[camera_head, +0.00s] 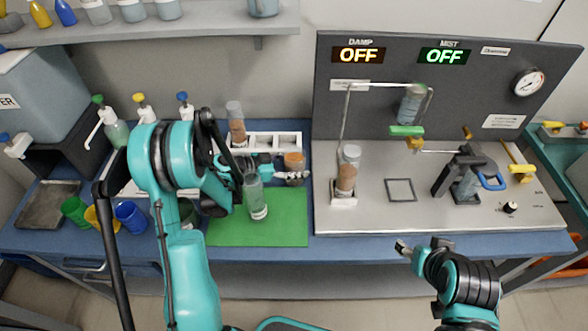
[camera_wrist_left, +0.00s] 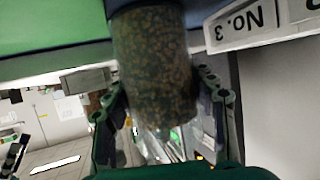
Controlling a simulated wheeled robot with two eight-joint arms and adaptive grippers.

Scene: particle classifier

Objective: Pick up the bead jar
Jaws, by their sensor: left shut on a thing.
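The bead jar (camera_head: 294,160) is a short clear cylinder of brown beads, near the right end of the white rack in the head view. It fills the upper middle of the left wrist view (camera_wrist_left: 155,65), with dark and tan specks. My left gripper (camera_head: 290,175) is shut on it, with a finger on each side. The head view does not clearly show whether the jar's base touches anything. My right gripper (camera_head: 403,246) is low at the bench's front edge, away from the jar; its finger gap is too small to judge.
A white rack (camera_head: 262,140) stands behind the gripper, with a taller bead tube (camera_head: 236,122) at its left. Another bead tube (camera_head: 347,170) stands on the steel rig to the right. Cups (camera_head: 130,215) are at left.

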